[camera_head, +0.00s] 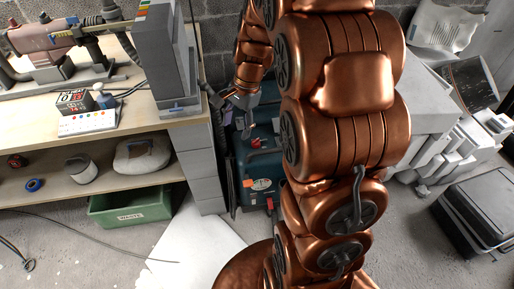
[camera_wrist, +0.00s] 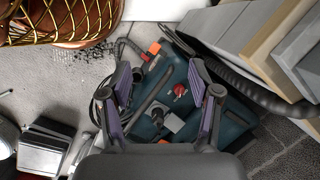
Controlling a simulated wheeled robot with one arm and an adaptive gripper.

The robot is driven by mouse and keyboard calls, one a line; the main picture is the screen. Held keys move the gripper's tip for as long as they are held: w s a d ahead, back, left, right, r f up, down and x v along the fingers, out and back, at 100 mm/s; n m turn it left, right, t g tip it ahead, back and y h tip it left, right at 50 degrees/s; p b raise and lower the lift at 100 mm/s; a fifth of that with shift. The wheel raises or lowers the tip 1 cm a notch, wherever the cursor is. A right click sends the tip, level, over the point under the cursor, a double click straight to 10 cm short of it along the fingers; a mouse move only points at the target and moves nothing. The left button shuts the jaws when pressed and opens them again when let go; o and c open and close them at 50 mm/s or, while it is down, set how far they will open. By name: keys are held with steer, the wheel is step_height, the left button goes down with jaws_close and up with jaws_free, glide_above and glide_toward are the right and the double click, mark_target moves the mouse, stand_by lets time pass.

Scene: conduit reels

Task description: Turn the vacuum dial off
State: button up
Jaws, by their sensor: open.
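The vacuum is a dark teal boxy machine (camera_head: 262,165) on the floor beside the workbench. Part of it hides behind my arm in the head view. In the wrist view its teal body (camera_wrist: 232,127) lies below my gripper. A red dial (camera_wrist: 179,89) shows on its panel, between my fingers and nearer the right one. Black and grey fittings sit below and left of the dial. My gripper (camera_wrist: 160,78) is open and empty, fingers spread over the panel. In the head view my gripper (camera_head: 238,118) is above the vacuum's top. The dial's exact setting is unclear.
The workbench (camera_head: 185,122) stands close on the left, with a green bin (camera_head: 130,208) under it. A black ribbed hose (camera_wrist: 245,90) runs along the vacuum's right side in the wrist view. A black case (camera_head: 480,212) lies on the floor at right.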

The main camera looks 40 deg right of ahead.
steer(key=w+d+f+m+t+b, duration=0.1)
steer(key=w+d+f+m+b, duration=0.5)
steer(key=d+f, duration=0.45)
steer(key=m+t+b, duration=0.2)
steer(key=m+b, duration=0.1)
steer(key=m, duration=0.2)
glide_toward(257, 140)
step_height(257, 140, down, 2)
steer(key=shift+y, duration=0.3)
steer(key=shift+w+b+x, duration=0.1)
steer(key=shift+b+x, duration=0.2)
steer(key=shift+x, duration=1.75)
steer(key=shift+w+b+x, duration=0.15)
steer(key=shift+b+x, duration=0.15)
steer(key=shift+x, duration=1.8)
steer(key=shift+r, duration=0.15)
steer(key=c, duration=1.1)
steer(key=shift+n+g, duration=0.3)
steer(key=shift+c, duration=0.2)
